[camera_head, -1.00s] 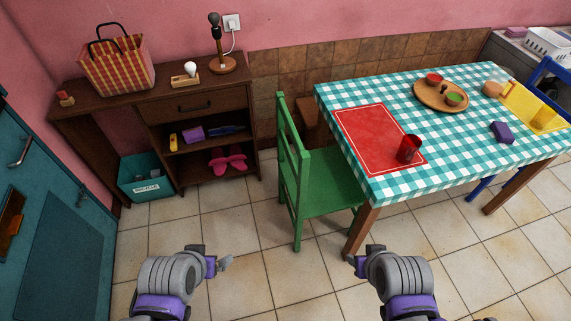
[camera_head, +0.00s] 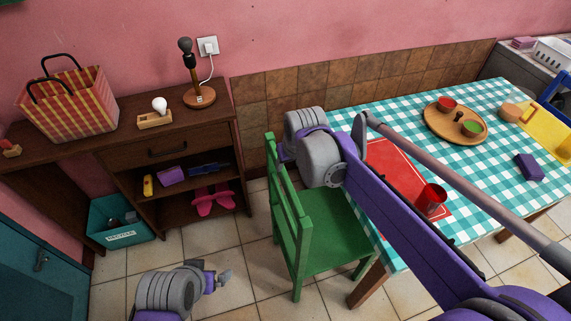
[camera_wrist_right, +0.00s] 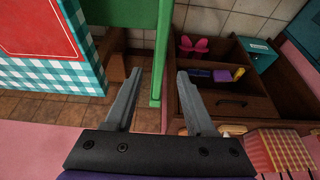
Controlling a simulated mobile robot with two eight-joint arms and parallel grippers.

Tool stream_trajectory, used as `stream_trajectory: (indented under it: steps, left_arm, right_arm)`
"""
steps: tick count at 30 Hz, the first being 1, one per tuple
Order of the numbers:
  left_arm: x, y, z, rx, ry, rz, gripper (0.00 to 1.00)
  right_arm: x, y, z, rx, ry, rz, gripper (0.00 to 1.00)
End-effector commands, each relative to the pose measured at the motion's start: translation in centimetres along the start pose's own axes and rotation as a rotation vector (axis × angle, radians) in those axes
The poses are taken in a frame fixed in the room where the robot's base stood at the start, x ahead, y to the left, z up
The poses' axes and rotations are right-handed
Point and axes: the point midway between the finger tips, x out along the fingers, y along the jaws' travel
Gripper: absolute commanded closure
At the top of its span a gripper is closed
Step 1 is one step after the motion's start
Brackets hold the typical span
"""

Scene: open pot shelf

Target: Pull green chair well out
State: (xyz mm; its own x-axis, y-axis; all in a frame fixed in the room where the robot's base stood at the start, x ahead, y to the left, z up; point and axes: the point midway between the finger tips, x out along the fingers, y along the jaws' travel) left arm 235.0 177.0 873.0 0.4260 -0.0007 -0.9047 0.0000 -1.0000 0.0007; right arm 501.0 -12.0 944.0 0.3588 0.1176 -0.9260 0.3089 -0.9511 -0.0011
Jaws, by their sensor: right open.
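The green chair (camera_head: 325,238) stands at the left end of the table, its back toward the cabinet and its seat partly under the table edge. My right gripper (camera_head: 284,153) is at the top of the chair's back in the head view, its fingers mostly hidden by my wrist. In the right wrist view its fingers (camera_wrist_right: 160,72) are open, with the green chair's back (camera_wrist_right: 161,60) showing between them. I cannot tell whether they touch it. My left gripper (camera_head: 222,278) is low over the floor, left of the chair; its finger opening is unclear.
The table (camera_head: 400,258) has a checked cloth, a red mat and a red cup (camera_head: 430,200) near my right arm. A brown cabinet (camera_head: 150,133) stands left, with a lamp (camera_head: 197,85) on it. Tiled floor (camera_head: 235,240) is free between chair and cabinet.

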Motion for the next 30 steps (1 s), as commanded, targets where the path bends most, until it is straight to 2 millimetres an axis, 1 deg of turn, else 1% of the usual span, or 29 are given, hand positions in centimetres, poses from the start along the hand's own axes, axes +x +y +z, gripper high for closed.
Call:
stream_trajectory:
  steps: [5, 12, 15, 18, 23, 30]
  left_arm:
    - [0.2, 0.0, 0.2, 0.000, -0.001, 0.000, 0.00]
    - [0.5, 0.0, 0.4, 0.000, -0.002, 0.000, 0.00]
    - [0.6, 0.0, 0.4, 0.000, -0.002, 0.000, 0.00]
    - [0.6, 0.0, 0.5, 0.000, -0.003, 0.000, 0.00]
    - [0.7, 0.0, 0.5, 0.000, -0.003, 0.000, 0.00]
    - [0.7, 0.0, 0.5, 0.000, -0.003, 0.000, 0.00]
  right_arm:
    - [2.0, -0.1, -0.1, -0.001, 0.000, 0.000, 0.45]
    - [6.6, 0.0, -0.1, 0.000, 0.000, 0.000, 0.45]
    - [8.3, 0.0, 0.0, 0.000, 0.000, 0.000, 0.45]
    - [9.5, 0.0, -0.1, 0.000, 0.000, 0.000, 0.45]
    - [10.6, 0.0, 0.0, 0.000, 0.000, 0.000, 0.45]
    - [10.7, 0.0, 0.0, 0.000, 0.000, 0.000, 0.45]
